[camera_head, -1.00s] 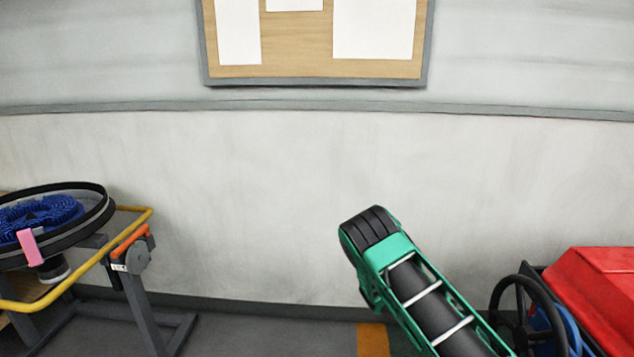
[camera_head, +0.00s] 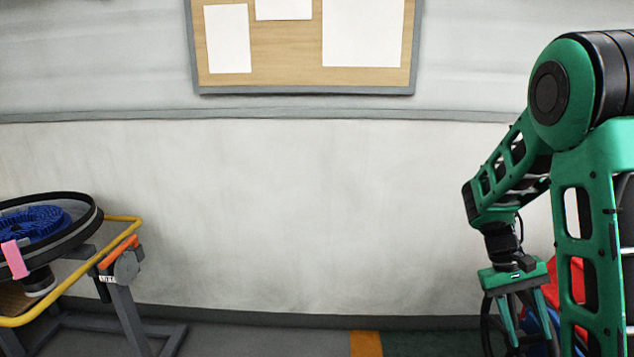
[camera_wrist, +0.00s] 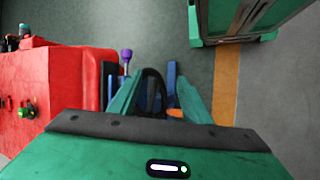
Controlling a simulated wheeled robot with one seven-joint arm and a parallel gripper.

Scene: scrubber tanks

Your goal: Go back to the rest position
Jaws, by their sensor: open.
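My gripper (camera_head: 516,318) hangs low at the right of the head view, below my folded green arm, pointing down. It is open, and I see nothing between its fingers. In the wrist view my gripper (camera_wrist: 160,108) shows its two green fingers spread apart, above a dark wheel and some blue parts. The red machine (camera_wrist: 55,85) lies to the left of the fingers in the wrist view. In the head view my arm hides most of the red machine.
A grey stand with a yellow rail (camera_head: 125,218) is at the left, carrying a round black-rimmed part with a blue brush (camera_head: 35,222). A pinboard (camera_head: 300,88) hangs on the back wall. The floor between stand and arm looks clear. An orange floor stripe (camera_wrist: 226,85) shows.

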